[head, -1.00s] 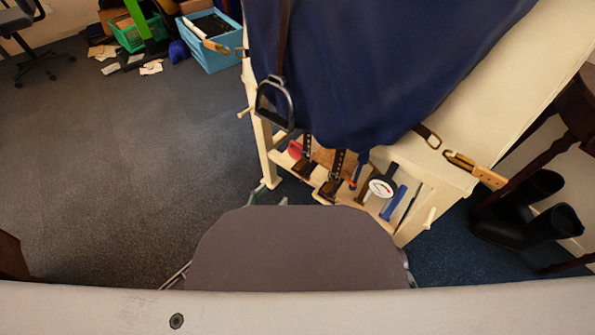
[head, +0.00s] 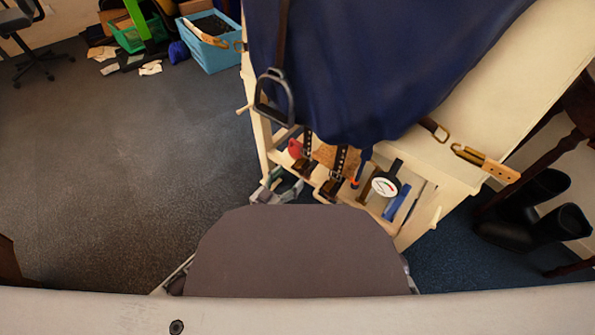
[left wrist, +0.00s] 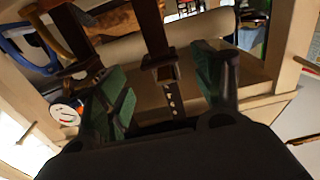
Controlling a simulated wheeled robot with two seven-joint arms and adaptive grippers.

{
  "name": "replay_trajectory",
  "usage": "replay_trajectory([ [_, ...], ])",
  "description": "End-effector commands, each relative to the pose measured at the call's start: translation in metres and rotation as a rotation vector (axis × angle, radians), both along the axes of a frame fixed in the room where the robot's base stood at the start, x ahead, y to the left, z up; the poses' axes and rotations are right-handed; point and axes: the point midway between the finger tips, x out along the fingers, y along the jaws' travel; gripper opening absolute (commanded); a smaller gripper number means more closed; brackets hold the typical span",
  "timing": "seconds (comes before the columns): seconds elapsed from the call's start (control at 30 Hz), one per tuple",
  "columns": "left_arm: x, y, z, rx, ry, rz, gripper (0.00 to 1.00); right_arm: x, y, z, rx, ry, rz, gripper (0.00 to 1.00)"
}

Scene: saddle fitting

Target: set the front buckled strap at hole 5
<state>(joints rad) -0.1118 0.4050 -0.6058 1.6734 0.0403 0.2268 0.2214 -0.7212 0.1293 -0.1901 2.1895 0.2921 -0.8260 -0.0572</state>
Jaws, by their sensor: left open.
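Two dark hanging straps with holes, the left one (head: 307,145) and the right one (head: 340,160), show below the navy cloth in the head view. I cannot tell which is the front one by name. My left gripper (head: 278,188) is at the rack's left end, below and left of the left strap. In the left wrist view the open green-padded fingers (left wrist: 165,88) stand on either side of a strap tail with holes (left wrist: 170,88), apparently without gripping it. Another strap (left wrist: 72,30) hangs further left there. My right gripper is not in view.
A metal stirrup (head: 274,98) hangs above. A white-faced gauge (head: 384,187) and a blue tool (head: 397,203) lie on the cream rack's shelf (head: 430,190). The floor (head: 120,190) at left is clear.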

Motion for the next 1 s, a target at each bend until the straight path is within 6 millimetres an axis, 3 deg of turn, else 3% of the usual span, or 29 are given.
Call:
replay_trajectory([
  [0.43, 0.034, -0.027, -0.001, -0.001, -0.002, 0.000, 0.68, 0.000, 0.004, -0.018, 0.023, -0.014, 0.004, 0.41],
  [0.97, 0.041, -0.032, 0.000, -0.001, 0.001, 0.000, 0.68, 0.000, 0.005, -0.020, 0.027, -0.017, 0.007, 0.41],
  [1.0, 0.041, -0.032, 0.000, -0.001, 0.001, 0.000, 0.63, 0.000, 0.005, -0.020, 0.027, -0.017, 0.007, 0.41],
])
